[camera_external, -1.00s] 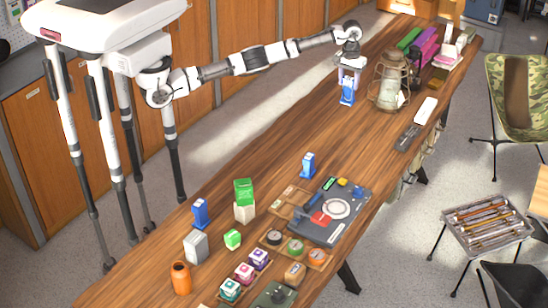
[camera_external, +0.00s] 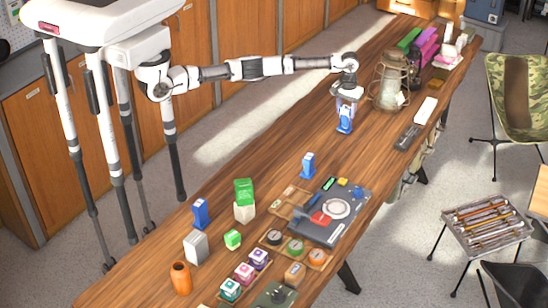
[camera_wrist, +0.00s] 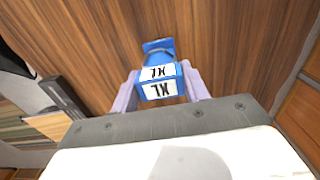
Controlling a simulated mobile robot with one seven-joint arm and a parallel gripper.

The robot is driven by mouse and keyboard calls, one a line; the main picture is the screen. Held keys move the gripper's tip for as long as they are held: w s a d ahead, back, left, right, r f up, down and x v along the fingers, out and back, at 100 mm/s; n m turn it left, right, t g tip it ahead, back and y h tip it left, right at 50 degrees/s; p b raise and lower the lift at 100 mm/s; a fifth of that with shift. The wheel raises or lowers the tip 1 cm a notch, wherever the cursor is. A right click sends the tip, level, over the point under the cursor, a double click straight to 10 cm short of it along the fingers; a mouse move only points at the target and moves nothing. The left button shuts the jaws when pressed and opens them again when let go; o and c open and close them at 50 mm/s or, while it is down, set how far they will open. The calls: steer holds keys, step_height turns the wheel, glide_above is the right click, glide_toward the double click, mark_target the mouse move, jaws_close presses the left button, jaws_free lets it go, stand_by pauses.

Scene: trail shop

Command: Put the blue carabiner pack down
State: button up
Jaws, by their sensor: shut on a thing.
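The blue carabiner pack (camera_external: 345,125) is held upright between the fingers of my gripper (camera_external: 347,104), left of the lantern in the outside view. In the wrist view the blue pack (camera_wrist: 161,73) shows its white label with black letters, between the two pale fingers of my gripper (camera_wrist: 160,88). My gripper is shut on the pack. The pack is at or close to the wooden tabletop (camera_external: 290,130); I cannot tell whether its base touches. Two similar blue packs stand apart, one mid-table (camera_external: 308,165) and one at the left edge (camera_external: 200,212).
A lantern (camera_external: 389,82) stands close to the right of my gripper. A dark tray (camera_external: 403,144) and a white box (camera_external: 425,110) lie near the right edge. A grey board (camera_external: 318,234) with small items sits nearer the camera.

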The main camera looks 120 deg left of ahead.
steer(key=shift+f, duration=0.1)
steer(key=o, duration=1.3)
steer(key=shift+o, duration=0.2)
step_height(320, 180, up, 12)
steer(key=b, duration=0.2)
steer(key=shift+b, duration=0.4)
steer(key=shift+o, duration=0.4)
